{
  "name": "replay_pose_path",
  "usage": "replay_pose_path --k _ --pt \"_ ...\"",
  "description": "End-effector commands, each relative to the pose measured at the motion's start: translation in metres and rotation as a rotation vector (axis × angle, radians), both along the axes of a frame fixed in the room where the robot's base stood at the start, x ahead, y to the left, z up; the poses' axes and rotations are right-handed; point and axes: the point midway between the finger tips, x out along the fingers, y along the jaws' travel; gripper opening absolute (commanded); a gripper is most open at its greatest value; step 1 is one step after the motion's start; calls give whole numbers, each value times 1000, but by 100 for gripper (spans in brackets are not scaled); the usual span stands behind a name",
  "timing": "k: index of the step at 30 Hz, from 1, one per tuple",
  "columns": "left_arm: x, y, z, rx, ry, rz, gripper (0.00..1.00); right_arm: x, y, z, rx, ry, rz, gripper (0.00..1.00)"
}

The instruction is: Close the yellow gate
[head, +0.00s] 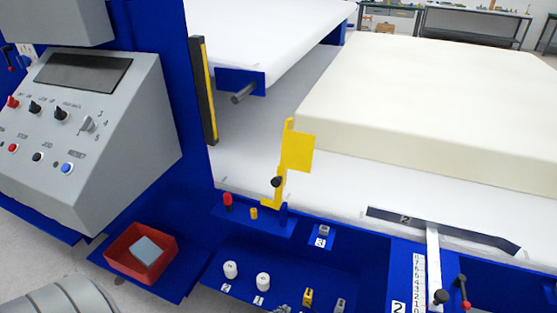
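The yellow gate (298,151) is a small flat plate on an upright yellow bracket, with a black knob (277,182) low on it. It stands at the front left corner of the white machine bed, at the blue frame's edge. The plate sticks out to the right of its post, over the bed. No gripper shows clearly and nothing is seen touching the gate. A rounded grey part at the bottom left looks like my arm. A small grey piece at the bottom edge is too cut off to identify.
A large cream foam block (440,95) lies on the white bed right of the gate. A grey control panel (90,130) stands at left, above a red tray (140,253) holding a grey block. A black and yellow strip (203,90) stands upright behind. Knobs and a lever (433,262) line the front.

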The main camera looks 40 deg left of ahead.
Motion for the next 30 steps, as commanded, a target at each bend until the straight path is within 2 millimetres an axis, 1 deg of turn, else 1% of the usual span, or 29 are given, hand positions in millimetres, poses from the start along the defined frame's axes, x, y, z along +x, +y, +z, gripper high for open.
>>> replay_pose_path --k 1,2,3,5,6,8,9,12,15,17,20,23,30 --pt "28 14 46 -1 -148 31 0 -6 4 6 4 9 0 98" --pt "41 22 72 -1 -235 47 0 -9 5 7 6 12 0 98" --pt "56 34 107 4 -352 70 0 -12 8 9 9 17 0 98" --pt "71 51 159 13 -522 104 0 -16 12 11 13 24 0 98" --pt "77 62 193 21 -629 125 0 -19 14 13 16 27 1 98" --pt "79 76 238 36 -771 153 0 -20 17 15 19 30 2 98" --pt "78 84 263 46 -854 169 0 -20 18 16 20 29 2 98" --pt "71 99 312 71 -1015 199 0 -18 16 18 19 27 3 98" --pt "63 107 340 88 -1108 218 0 -13 13 20 14 19 2 98" --pt "62 110 349 92 -1138 223 0 -9 10 21 11 13 2 98" --pt "67 112 358 95 -1157 225 0 -4 6 24 7 5 0 98" --pt "79 115 366 95 -1158 224 0 -3 4 29 6 3 -1 98" --pt "123 126 391 95 -1155 223 0 -4 4 45 4 5 -2 98"
